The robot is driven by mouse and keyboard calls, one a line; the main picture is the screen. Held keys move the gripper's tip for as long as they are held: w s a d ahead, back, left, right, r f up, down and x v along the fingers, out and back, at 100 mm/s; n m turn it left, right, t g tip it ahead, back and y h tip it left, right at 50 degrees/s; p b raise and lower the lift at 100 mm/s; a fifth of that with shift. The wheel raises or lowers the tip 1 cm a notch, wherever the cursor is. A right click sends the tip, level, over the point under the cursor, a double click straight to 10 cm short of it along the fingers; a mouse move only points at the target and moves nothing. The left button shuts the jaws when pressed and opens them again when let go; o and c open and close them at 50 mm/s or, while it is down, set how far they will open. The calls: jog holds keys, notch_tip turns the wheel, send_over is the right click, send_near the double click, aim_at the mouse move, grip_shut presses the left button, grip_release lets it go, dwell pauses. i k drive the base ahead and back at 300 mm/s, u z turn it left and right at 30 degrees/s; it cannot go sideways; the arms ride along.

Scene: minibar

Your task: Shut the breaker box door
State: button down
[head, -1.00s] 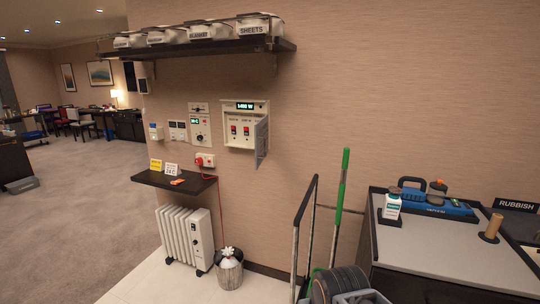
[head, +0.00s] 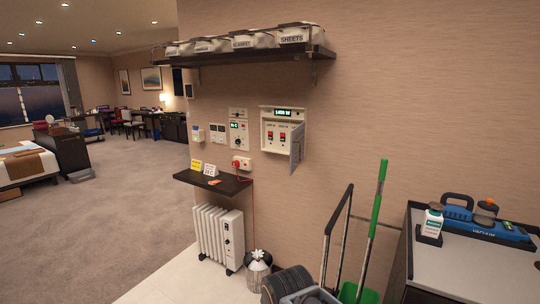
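The breaker box (head: 282,128) is mounted on the wall near the middle of the head view. My gripper is not in view.
A dark wall shelf (head: 213,182) with small cards and a heater (head: 218,236) below are left of the box. A bin (head: 258,272), a cart handle (head: 337,235) and a green-handled tool (head: 377,215) stand below right. Carpet at left is clear.

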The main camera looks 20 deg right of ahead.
aim_at(298, 134)
jog(key=i, duration=0.95)
jog(key=z, duration=0.8)
